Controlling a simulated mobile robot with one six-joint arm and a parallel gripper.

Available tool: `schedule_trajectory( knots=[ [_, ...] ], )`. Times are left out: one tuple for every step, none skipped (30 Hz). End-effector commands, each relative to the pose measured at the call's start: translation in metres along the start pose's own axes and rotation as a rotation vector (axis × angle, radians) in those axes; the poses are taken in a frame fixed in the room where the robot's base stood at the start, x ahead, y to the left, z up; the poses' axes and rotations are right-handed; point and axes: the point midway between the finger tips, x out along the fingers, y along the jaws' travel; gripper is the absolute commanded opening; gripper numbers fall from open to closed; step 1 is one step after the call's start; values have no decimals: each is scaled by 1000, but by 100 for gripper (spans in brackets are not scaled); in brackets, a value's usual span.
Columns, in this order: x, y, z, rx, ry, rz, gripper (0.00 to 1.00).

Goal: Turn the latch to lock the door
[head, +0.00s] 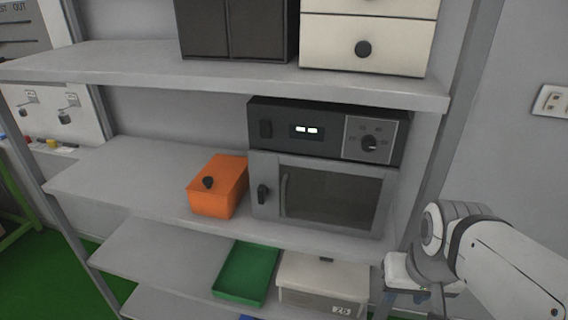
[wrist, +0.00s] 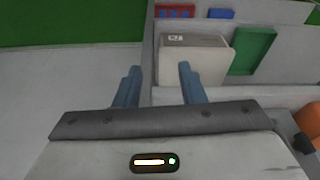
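A grey oven-like appliance (head: 325,131) stands on the middle shelf in the head view. Its door (head: 360,205) has a dark window and looks closed. A black latch (head: 263,194) sits at the door's left edge and looks roughly upright. My gripper (head: 404,296) is low at the right in the head view, below and to the right of the door, apart from the latch. In the wrist view its two blue fingers (wrist: 160,67) are spread with nothing between them.
An orange box (head: 215,190) with a black knob stands left of the appliance. A green tray (head: 246,272) and a white bin (head: 322,280) are on the shelf below. The upper shelf (head: 230,77) overhangs the appliance. A shelf post (head: 455,110) stands at right.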

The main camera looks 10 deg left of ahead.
Motion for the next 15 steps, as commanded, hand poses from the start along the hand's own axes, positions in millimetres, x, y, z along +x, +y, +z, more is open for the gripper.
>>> schedule_trajectory(
  knots=[
    [1, 0, 0, -9, -3, 3, 36],
    [2, 0, 0, -24, -8, 8, 36],
    [5, -1, 0, -57, -18, 21, 36],
    [7, -1, 1, -93, -29, 35, 36],
    [10, 0, 1, -134, -43, 56, 36],
    [15, 1, 0, -214, -66, 90, 36],
    [19, 1, -1, -290, -85, 122, 36],
    [24, 1, -2, -376, -109, 157, 36],
    [29, 1, -5, -507, -139, 213, 36],
    [33, 0, -9, -611, -162, 260, 36],
    [37, -1, -15, -721, -185, 311, 36],
    [41, -3, -23, -869, -214, 383, 36],
    [43, -7, -31, -980, -233, 439, 36],
    [45, -11, -40, -1088, -249, 498, 36],
    [46, -19, -52, -1231, -269, 580, 36]
  ],
)
